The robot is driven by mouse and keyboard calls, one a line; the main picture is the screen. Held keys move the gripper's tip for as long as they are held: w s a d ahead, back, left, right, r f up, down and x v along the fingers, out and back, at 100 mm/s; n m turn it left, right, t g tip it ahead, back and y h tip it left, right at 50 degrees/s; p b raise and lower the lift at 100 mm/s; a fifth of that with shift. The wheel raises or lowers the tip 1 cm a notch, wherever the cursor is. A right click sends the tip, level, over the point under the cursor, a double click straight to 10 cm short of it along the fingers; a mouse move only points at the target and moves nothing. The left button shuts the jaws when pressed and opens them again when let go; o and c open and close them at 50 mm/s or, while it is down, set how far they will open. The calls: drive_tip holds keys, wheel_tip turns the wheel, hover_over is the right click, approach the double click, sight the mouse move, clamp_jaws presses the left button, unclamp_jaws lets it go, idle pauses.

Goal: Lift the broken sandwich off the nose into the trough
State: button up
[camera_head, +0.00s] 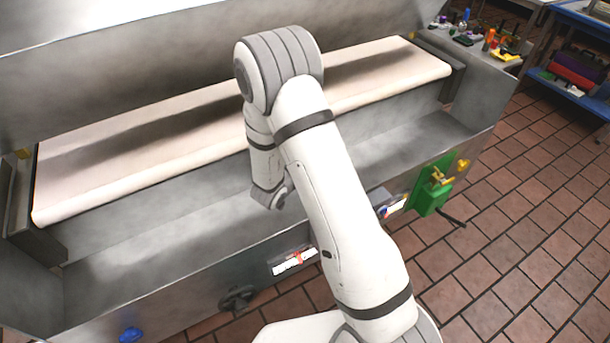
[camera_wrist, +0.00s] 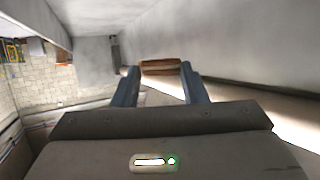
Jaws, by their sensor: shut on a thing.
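A brown sandwich (camera_wrist: 160,67) with a pale layer shows between the fingertips of my gripper (camera_wrist: 160,72) in the wrist view. The fingers are shut on its two ends. The cream conveyor belt (camera_head: 120,160) ends in a rounded nose along its front edge in the head view. The grey metal trough (camera_head: 130,262) runs in front of and below that nose. My wrist hangs over the trough, and my arm hides the fingers and the sandwich in the head view. I cannot tell whether the sandwich touches anything below it.
A steel hood (camera_head: 120,60) overhangs the belt at the back. A green box with yellow fittings (camera_head: 433,190) is on the front panel at right, with a dark knob (camera_head: 237,298) lower left. Small items (camera_head: 490,40) lie at far right. Tiled floor is open at right.

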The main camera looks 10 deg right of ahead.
drive_tip(key=shift+m+g, duration=0.3)
drive_tip(key=shift+m, duration=0.1)
drive_tip(key=f+b, duration=0.1)
drive_tip(key=f, duration=0.1)
drive_tip(key=f+b, duration=0.2)
drive_tip(key=s+f+b, duration=0.1)
drive_tip(key=f, duration=0.2)
drive_tip(key=shift+a+b, duration=0.15)
drive_tip(key=shift+b, duration=0.25)
drive_tip(key=shift+r, duration=0.1)
drive_tip(key=o, duration=1)
drive_tip(key=v, duration=0.7)
drive_tip(key=shift+s+a, duration=0.2)
drive_tip(key=shift+a, duration=0.15)
